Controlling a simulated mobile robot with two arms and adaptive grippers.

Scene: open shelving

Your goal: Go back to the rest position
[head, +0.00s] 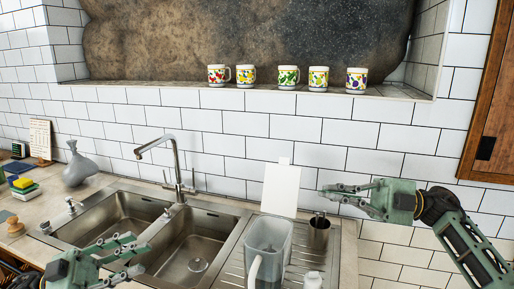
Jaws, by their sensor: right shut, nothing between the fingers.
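My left gripper (141,256) is at the lower left, in front of the double sink (197,262). Its fingers point right and stand apart with nothing between them. My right gripper (322,192) is at the right, in front of the white tiled wall. Its fingers point left, shut and empty, above the drainboard. Both arms are raised and neither gripper holds anything.
Several patterned mugs (289,77) stand in a row on the wall ledge. The faucet (174,160) rises behind the sink. A clear pitcher (266,240) and a metal cup (318,231) stand on the drainboard. A grey vase (79,169) and sponges (23,185) are at left.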

